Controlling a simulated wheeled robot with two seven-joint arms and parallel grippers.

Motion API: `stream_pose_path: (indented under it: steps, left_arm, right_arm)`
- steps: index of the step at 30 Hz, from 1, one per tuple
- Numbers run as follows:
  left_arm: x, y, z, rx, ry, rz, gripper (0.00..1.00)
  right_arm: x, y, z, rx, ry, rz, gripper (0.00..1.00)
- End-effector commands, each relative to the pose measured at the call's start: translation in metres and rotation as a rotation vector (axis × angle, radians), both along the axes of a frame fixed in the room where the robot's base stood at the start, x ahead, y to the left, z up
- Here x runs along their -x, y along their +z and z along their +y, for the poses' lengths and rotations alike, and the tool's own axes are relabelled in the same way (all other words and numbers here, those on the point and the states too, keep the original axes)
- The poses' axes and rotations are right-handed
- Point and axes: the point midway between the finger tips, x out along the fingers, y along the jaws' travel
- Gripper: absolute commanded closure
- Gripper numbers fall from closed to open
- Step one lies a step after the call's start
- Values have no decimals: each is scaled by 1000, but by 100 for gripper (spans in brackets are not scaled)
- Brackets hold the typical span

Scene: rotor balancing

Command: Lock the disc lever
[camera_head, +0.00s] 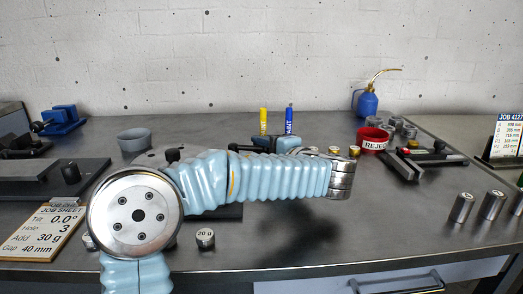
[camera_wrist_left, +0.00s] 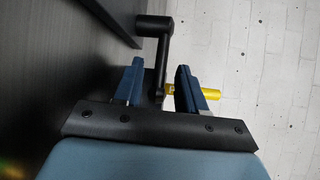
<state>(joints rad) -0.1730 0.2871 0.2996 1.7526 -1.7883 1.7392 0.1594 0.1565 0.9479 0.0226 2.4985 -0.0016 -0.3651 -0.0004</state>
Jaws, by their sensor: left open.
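A black crank-like lever (camera_wrist_left: 164,48) shows in the left wrist view, with a round knob at one end. My left gripper (camera_wrist_left: 160,68) is open, with its two blue fingers on either side of the lever's arm. Whether either finger touches it I cannot tell. In the head view my left gripper (camera_head: 268,142) is partly hidden behind my pale blue arm, and a dark knob (camera_head: 233,147) shows just left of it. A grey disc-like plate (camera_head: 150,158) is mostly covered by my arm. My right gripper is not in view.
A yellow marker (camera_head: 263,121) and a blue marker (camera_head: 289,119) stand behind the gripper. A red reject bowl (camera_head: 373,139), blue oil can (camera_head: 367,103) and metal cylinders (camera_head: 462,207) are on the right. A job sheet (camera_head: 45,229) and 20 g weight (camera_head: 205,239) are in front.

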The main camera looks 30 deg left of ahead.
Motion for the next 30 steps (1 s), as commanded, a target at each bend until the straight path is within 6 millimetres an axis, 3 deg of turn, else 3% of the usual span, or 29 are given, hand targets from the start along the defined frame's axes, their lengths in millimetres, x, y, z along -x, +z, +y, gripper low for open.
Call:
stream_pose_path:
  steps: [5, 13, 23, 30]
  left_arm:
    - [0, 0, 0, 0, 0, 0, 60]
    - [0, 0, 0, 0, 0, 0, 100]
    - [0, 0, -1, 1, -8, -1, 100]
    - [14, -6, -1, 0, -180, -8, 100]
  right_arm:
    - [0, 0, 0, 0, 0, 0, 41]
    - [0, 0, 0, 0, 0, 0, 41]
    - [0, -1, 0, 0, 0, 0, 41]
    - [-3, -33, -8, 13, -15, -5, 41]
